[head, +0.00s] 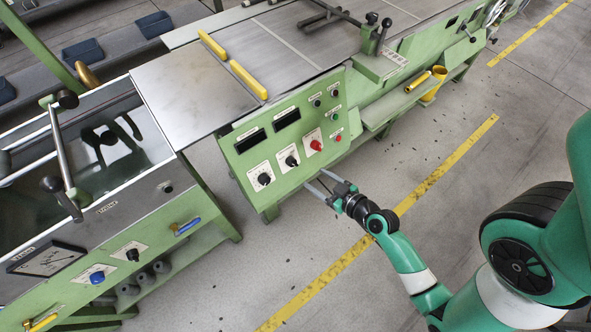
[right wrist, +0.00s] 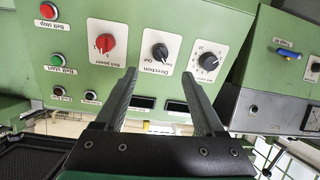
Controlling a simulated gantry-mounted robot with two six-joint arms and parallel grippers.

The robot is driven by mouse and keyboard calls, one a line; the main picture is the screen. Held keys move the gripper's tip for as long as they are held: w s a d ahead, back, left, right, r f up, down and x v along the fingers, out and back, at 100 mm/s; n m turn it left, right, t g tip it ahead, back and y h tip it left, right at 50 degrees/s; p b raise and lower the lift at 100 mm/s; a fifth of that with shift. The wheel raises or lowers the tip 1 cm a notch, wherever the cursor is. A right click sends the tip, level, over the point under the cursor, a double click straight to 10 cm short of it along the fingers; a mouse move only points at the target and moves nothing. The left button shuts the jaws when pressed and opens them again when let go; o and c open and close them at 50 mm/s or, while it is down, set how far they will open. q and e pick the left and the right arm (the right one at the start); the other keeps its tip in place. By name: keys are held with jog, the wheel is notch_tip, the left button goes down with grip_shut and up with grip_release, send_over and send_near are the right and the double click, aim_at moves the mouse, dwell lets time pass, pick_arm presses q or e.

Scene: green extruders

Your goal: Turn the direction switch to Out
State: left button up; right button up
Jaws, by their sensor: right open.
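The direction switch (head: 291,161) is a small black knob on a white plate, in the middle of three knobs on the green control panel (head: 240,164). In the right wrist view the direction switch (right wrist: 160,51) appears upside down, with "Direction" and "Out" printed on its plate. I cannot tell for certain which way its pointer is set. My right gripper (head: 318,181) is open and empty in front of the panel, apart from the switch. In the right wrist view its fingertips (right wrist: 160,73) spread to either side below the knob. My left gripper is not in view.
The red belt power knob (right wrist: 106,43) and the black numbered knob (right wrist: 208,62) flank the switch closely. Belt buttons (right wrist: 57,60) sit farther along. A green machine with a tank (head: 85,150) stands left of the panel. The floor in front of the panel is clear.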

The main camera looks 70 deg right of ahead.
aim_at(296, 165)
jog(key=b+x, duration=0.2)
jog(key=x, duration=0.9)
jog(key=shift+w+d, duration=0.15)
jog(key=shift+w, duration=0.2)
jog(key=shift+c, duration=0.2)
grip_shut()
